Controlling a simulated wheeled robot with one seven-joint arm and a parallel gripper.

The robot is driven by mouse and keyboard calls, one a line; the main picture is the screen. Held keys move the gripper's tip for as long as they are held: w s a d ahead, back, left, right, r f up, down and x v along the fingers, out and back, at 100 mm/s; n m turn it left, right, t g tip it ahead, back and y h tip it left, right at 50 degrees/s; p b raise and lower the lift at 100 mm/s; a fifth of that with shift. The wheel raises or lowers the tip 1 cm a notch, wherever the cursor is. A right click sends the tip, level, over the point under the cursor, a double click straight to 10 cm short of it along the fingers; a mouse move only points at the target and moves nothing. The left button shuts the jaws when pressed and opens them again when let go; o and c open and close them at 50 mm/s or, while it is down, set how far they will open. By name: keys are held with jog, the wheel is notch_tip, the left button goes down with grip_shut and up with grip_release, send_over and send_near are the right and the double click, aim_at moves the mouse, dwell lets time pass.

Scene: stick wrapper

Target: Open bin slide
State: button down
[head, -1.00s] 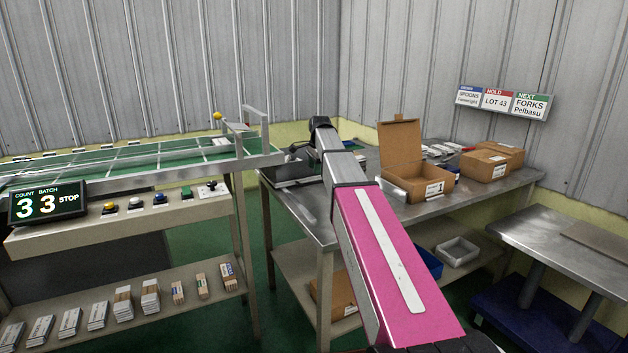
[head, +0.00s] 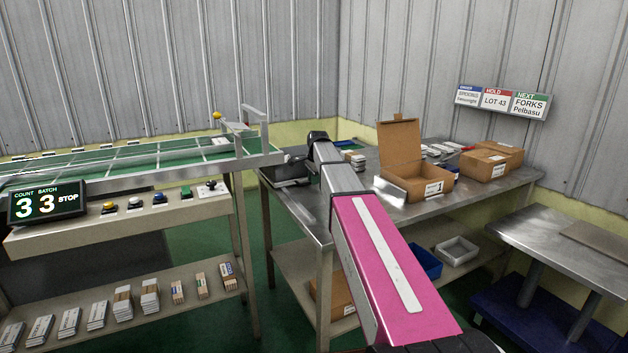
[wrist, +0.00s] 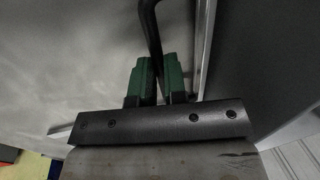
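In the wrist view, my gripper (wrist: 159,80) has two green fingers close together on a dark curved bar (wrist: 150,35). The bar runs down between them and looks held; its lower end is hidden. It appears to be a handle, but I cannot tell for sure that it belongs to the bin slide. A plain grey surface lies behind it. In the head view, my pink and grey arm reaches to the metal table, and its far end hides the fingers. A dark box-like thing (head: 288,172) stands at the table's left end, beside the arm.
An open cardboard box (head: 406,180) stands on the metal table (head: 300,217), with closed boxes (head: 483,166) to its right. The conveyor (head: 130,165) ends left of the arm. A button console with a count display (head: 47,203) is at left.

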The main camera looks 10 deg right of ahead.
jog(key=shift+s, duration=0.15)
jog(key=s+d, duration=0.2)
jog(key=s, duration=0.6)
jog(key=s+d, duration=0.3)
jog(key=s, duration=0.5)
jog(key=s+d, duration=0.3)
jog(key=s, duration=0.6)
jog(key=shift+s+d, duration=0.1)
jog(key=shift+d, duration=0.05)
jog(key=c, duration=1.2)
grip_release()
jog(key=shift+o, duration=0.2)
notch_tip(320, 180, up, 11)
jog(key=s, duration=0.2)
jog(key=shift+d+f, duration=0.15)
jog(key=shift+d, duration=0.15)
